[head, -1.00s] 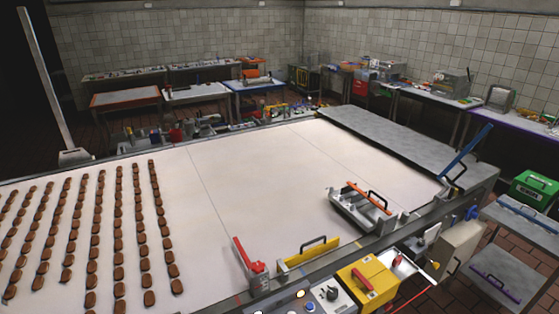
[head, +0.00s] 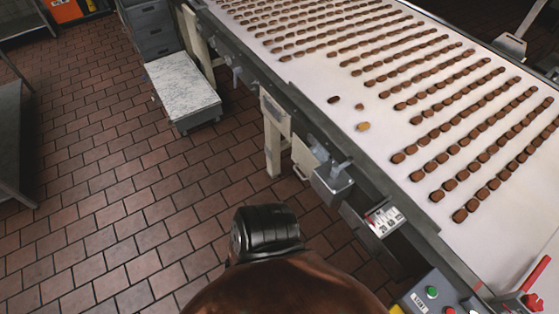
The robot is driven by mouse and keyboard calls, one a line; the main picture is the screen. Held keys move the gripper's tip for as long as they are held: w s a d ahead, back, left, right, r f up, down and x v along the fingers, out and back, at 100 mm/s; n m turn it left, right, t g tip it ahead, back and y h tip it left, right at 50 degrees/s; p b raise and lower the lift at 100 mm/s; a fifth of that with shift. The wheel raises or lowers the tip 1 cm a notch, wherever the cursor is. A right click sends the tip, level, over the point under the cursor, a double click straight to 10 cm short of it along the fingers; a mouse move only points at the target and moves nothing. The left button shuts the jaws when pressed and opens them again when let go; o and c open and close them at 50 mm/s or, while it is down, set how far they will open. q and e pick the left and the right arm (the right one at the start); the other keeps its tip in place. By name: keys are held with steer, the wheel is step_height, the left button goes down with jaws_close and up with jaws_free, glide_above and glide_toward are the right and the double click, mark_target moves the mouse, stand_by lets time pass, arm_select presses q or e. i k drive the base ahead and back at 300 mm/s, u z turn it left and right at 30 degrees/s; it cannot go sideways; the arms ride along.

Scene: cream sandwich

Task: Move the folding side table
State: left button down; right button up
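A low table or stand (head: 185,82) with a speckled light grey top is at the upper left of the head view, on the brick floor. It stands beside a grey drawer cabinet and close to the conveyor's side. I cannot tell whether it is the folding side table. Neither of my grippers shows in the head view.
A long white conveyor (head: 330,65) with rows of brown biscuits runs along the right, with metal boxes and a control panel (head: 440,293) on its near side. A grey drawer cabinet (head: 150,30) stands at the upper left. The brick floor (head: 100,210) at left is clear.

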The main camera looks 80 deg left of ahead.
mark_target(300, 155)
steer(key=u, duration=2.4)
steer(key=k, duration=0.15)
steer(key=z, duration=0.1)
